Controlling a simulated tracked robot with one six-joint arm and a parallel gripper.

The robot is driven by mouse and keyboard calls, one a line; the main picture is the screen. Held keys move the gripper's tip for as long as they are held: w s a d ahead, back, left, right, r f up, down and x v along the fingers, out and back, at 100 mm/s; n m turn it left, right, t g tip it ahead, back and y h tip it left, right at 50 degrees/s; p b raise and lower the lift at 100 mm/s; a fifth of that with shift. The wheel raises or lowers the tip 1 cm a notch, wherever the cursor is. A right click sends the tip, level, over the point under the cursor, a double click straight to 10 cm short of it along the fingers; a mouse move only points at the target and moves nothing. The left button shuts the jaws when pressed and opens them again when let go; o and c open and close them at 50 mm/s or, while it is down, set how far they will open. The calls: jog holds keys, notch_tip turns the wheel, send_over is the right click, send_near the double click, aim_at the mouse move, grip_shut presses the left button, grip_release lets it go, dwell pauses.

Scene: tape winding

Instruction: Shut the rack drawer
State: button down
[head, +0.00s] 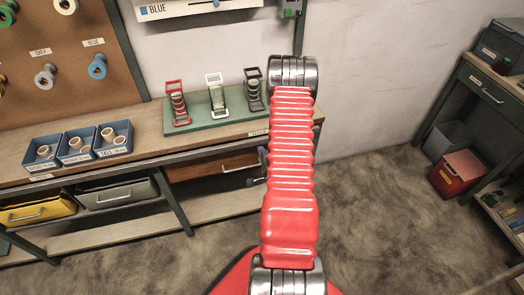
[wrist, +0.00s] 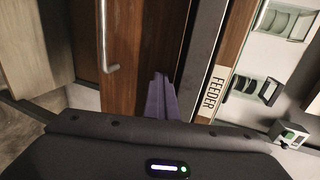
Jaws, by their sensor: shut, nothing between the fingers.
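A brown wooden drawer (head: 215,164) with a metal bar handle (head: 238,168) sits under the workbench top in the head view, partly hidden by my red arm. Its wooden front (wrist: 133,55) and handle (wrist: 108,45) fill the middle of the wrist view. My gripper (wrist: 160,80) has its purple fingers together and empty, pointing at the wooden front to the right of the handle. I cannot tell whether the fingertips touch it, or how far the drawer stands out. In the head view my gripper is mostly hidden behind my arm.
The bench edge carries a FEEDER label (wrist: 214,92). A green rack (head: 208,128) with three tape holders stands on the bench. A yellow bin (head: 38,212) and a grey bin (head: 118,194) hang left of the drawer. A red box (head: 457,174) stands on the right; the floor between is clear.

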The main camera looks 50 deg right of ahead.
jog(key=f+v, duration=0.1)
jog(key=v, duration=1.3)
jog(key=shift+a+f, duration=0.1)
